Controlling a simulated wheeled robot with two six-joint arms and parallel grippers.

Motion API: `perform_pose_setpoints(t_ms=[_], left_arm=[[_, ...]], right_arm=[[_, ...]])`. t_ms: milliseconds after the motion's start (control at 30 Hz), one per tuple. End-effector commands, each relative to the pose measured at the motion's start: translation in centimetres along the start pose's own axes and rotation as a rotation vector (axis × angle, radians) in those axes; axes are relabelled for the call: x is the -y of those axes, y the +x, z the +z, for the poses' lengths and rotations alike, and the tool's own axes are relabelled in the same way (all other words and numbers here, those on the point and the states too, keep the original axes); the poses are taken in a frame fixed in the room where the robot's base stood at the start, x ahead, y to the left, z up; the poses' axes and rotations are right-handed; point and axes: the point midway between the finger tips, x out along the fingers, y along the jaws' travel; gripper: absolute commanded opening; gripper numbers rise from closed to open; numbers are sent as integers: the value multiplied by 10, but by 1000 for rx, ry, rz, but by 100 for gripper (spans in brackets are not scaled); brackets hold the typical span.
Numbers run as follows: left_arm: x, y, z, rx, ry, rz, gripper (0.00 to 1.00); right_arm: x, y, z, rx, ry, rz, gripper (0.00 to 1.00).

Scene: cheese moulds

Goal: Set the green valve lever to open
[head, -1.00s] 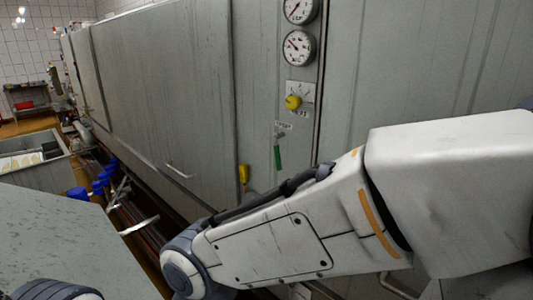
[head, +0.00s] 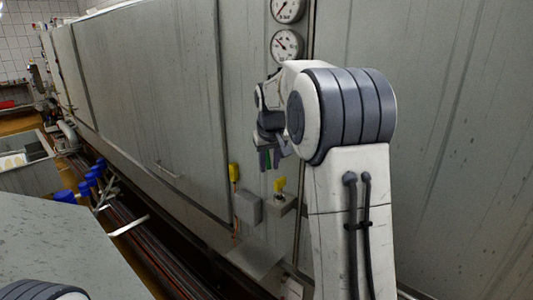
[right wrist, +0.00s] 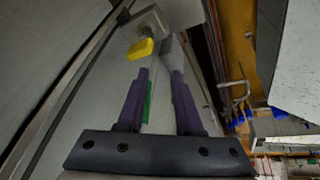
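The green valve lever (head: 264,160) shows as a small green strip at my right gripper, in front of the grey cabinet wall. In the right wrist view the green lever (right wrist: 148,102) hangs between the two fingers, close beside the left finger. The lever's upper part is hidden by the gripper. My left gripper is out of view.
A yellow handle (head: 234,172) and a yellow-topped fitting (head: 280,184) are on the wall near the gripper; a yellow piece (right wrist: 140,48) shows beyond the fingertips. Gauges (head: 287,44) sit above. A grey tabletop (head: 65,250) fills the lower left, with blue-capped fittings (head: 88,180) beyond.

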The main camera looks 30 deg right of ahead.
Motion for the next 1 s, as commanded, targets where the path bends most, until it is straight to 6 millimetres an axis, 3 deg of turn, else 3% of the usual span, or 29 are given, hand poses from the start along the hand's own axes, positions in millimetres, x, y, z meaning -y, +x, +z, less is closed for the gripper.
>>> perform_pose_setpoints(t_ms=[100,467,700,1000], left_arm=[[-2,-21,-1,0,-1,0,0],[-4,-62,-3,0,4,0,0],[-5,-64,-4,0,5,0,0],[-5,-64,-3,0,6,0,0]], right_arm=[[-7,5,-25,3,1,0,34],[-21,32,-82,1,0,0,34],[-21,60,-80,1,0,-1,34],[-20,65,-79,-1,0,-1,34]])
